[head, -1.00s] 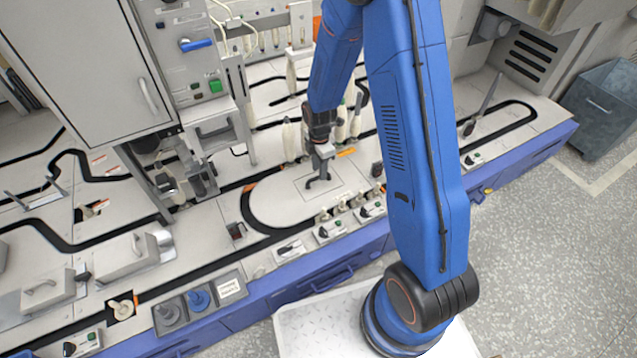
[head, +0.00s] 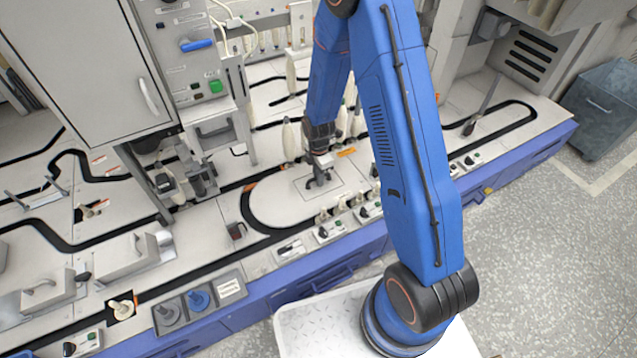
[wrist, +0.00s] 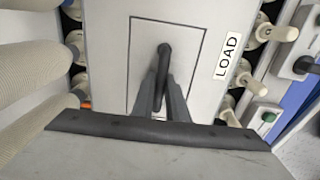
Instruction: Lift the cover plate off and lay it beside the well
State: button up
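The cover plate (wrist: 190,40) is a pale grey rectangle marked by a thin dark outline. It lies flush in the worktop and also shows in the head view (head: 338,190). A dark bar handle (wrist: 164,52) stands at its middle. My gripper (wrist: 166,82) is down at the handle, its two grey fingers on either side of the bar. Whether they press on the handle cannot be told. In the head view my gripper (head: 319,170) hides part of the handle. The well is hidden under the plate.
A LOAD label (wrist: 228,55) is right of the plate. Pale bobbins (wrist: 30,75) stand close on the left, and several pegs and switch boxes (head: 331,232) line the front edge. A black track curves around the plate. Some bare worktop (head: 268,205) lies left of it.

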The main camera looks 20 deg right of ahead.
grip_shut()
jog(key=shift+r, duration=0.1)
